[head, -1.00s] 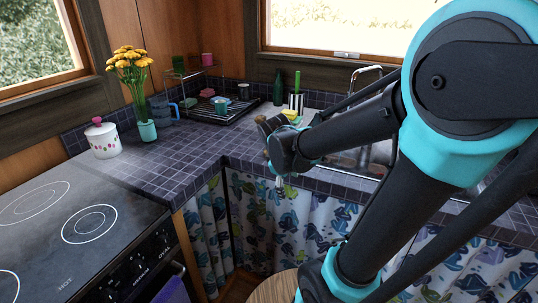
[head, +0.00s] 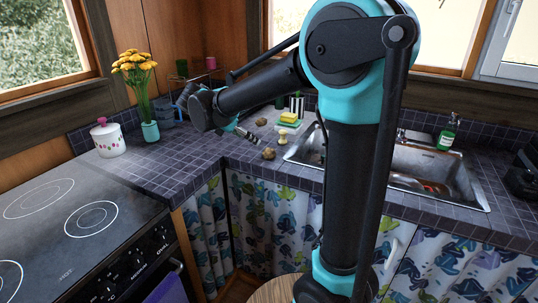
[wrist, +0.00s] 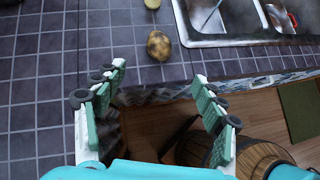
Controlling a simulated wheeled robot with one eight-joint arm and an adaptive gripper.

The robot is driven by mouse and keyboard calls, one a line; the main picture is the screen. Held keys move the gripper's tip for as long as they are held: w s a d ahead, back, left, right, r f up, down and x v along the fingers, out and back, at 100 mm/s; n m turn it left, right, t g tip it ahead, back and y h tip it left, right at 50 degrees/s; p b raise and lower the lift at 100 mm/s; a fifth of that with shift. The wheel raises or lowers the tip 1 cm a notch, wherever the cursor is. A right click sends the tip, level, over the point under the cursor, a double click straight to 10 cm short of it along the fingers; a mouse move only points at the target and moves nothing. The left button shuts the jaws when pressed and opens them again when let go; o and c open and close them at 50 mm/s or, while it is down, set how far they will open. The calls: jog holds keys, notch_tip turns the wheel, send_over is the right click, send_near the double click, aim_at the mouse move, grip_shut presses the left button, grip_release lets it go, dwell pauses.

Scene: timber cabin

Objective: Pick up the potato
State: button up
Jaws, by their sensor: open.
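The brown, speckled potato (head: 268,153) lies on the tiled counter near its front edge, left of the sink. In the wrist view the potato (wrist: 158,45) is ahead of the fingertips, close to the counter edge, with nothing touching it. My gripper (head: 245,133) is just left of the potato in the head view, angled down toward it. In the wrist view my gripper (wrist: 163,88) has its two teal fingers spread wide and nothing between them.
A pale knobbed item (head: 283,137) stands right behind the potato, and another brown lump (head: 261,121) lies farther back. The metal sink (head: 440,172) is to the right. A flower vase (head: 150,131) and white pot (head: 107,140) stand left. Tiles left of the potato are clear.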

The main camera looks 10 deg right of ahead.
aim_at(266, 151)
jog(key=x, duration=1.4)
jog(key=shift+w+d+f, duration=0.1)
jog(key=shift+w+d, duration=0.1)
jog(key=shift+w, duration=0.05)
jog(key=shift+c, duration=0.3)
jog(key=c, duration=1.2)
